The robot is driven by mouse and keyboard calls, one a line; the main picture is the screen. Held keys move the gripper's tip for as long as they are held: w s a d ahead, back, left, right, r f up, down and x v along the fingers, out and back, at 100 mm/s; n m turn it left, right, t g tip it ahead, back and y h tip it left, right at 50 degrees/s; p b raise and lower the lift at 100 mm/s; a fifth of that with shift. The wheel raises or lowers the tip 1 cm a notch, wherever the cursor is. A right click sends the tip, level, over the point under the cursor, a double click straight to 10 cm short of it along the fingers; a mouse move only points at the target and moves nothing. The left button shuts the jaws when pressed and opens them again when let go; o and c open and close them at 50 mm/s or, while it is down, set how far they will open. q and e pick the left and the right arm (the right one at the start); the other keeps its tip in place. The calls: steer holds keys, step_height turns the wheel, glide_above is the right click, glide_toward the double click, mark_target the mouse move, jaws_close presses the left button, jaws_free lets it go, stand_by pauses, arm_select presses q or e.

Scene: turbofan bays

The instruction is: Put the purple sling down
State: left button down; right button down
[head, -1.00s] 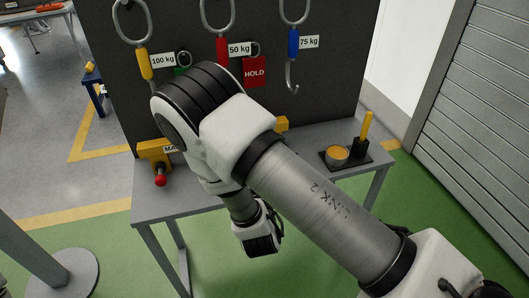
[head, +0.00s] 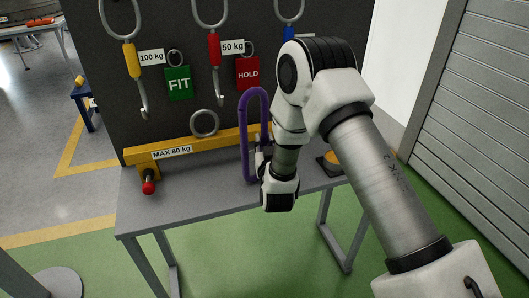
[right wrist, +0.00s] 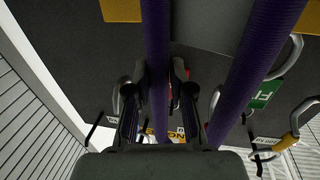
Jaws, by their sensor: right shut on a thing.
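The purple sling (head: 244,132) is a long closed loop, upright in front of the dark board and close to the yellow beam. My right gripper (head: 262,160) is shut on one strand of it, low on the loop. In the right wrist view the held strand (right wrist: 157,40) runs between the two fingers (right wrist: 158,95), and the other strand (right wrist: 255,65) passes to the right of them. I cannot tell whether the sling's lower end touches the grey table (head: 205,200). My left gripper is not in view.
The yellow beam (head: 222,141), marked MAX 80 kg, lies along the table with a metal ring (head: 204,124) on top and a red knob (head: 148,188) at its left end. Hooks hang on the board (head: 180,25) with FIT (head: 179,83) and HOLD (head: 248,72) tags. The table's front left is clear.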

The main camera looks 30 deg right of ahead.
step_height(320, 180, down, 4)
steer(key=shift+r+b, duration=0.25)
steer(key=shift+b, duration=0.9)
steer(key=shift+w+f, duration=0.1)
steer(key=c, duration=1)
jaws_free()
